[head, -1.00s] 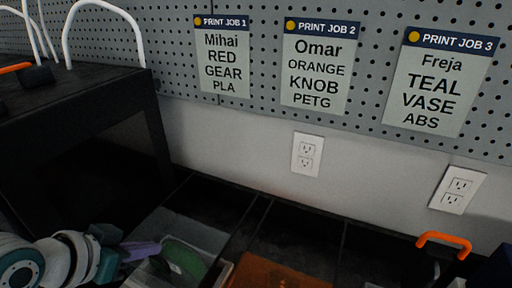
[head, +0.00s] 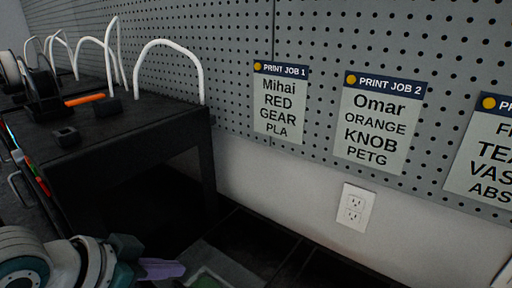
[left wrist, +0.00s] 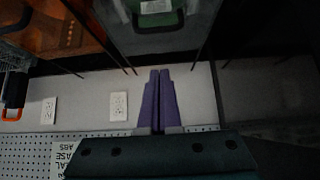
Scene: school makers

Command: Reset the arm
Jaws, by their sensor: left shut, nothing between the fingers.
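My left gripper (head: 168,268) shows at the bottom left of the head view, with purple fingers ahead of a teal and white wrist. In the left wrist view the two purple fingers (left wrist: 158,78) lie together, shut and empty. They point towards a grey bin (left wrist: 192,40) holding a green thing (left wrist: 155,18), and I see no contact with it. The green thing also shows at the bottom of the head view (head: 206,281). My right gripper is out of view.
A black raised shelf (head: 130,125) stands at the left, with white hoops (head: 170,45) and spools on top. Behind is a pegboard wall with print job cards (head: 281,100) and an outlet (head: 355,207). An orange bin (left wrist: 60,28) shows in the wrist view.

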